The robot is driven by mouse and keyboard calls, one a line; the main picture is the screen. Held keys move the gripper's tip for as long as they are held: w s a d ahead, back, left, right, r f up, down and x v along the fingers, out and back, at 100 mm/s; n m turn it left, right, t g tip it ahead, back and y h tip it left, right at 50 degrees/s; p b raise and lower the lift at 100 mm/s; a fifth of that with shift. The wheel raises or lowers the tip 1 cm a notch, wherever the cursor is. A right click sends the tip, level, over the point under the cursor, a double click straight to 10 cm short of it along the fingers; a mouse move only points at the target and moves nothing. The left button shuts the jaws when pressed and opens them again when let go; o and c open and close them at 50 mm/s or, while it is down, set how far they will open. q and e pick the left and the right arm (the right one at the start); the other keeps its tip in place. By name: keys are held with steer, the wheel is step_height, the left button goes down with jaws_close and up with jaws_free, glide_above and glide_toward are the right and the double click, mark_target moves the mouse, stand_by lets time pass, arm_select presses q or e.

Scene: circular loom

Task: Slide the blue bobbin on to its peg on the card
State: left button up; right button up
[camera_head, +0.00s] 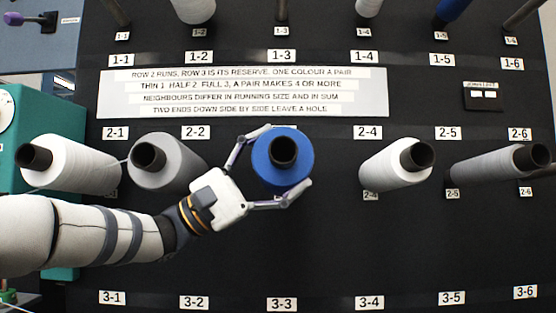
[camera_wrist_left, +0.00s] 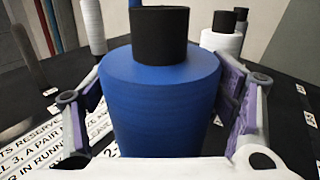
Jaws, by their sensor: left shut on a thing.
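The blue bobbin (camera_head: 283,162) with a black core is at the middle of the second row on the black card (camera_head: 330,230), between labels 2-2 and 2-4, above label 3-3. My left gripper (camera_head: 282,165) is shut around it, one finger on each side. In the left wrist view the blue bobbin (camera_wrist_left: 162,100) stands between the purple finger pads of the gripper (camera_wrist_left: 165,105). Its peg is hidden, so I cannot tell how far it is on. My right gripper is not in view.
White (camera_head: 398,163) and grey (camera_head: 500,163) bobbins stand on the right. A white text panel (camera_head: 240,92) lies above. The 3-row area below is clear of bobbins.

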arm_select(q)
steer(key=shift+r, duration=0.15)
steer(key=o, duration=2)
steer(key=shift+w, duration=0.1)
steer(key=shift+c, duration=0.2)
steer(key=shift+o, duration=0.2)
steer(key=shift+f, duration=0.2)
steer(key=shift+a+f, duration=0.2)
steer(key=v, duration=0.6)
steer(key=shift+a, duration=0.4)
steer(key=shift+f, duration=0.1)
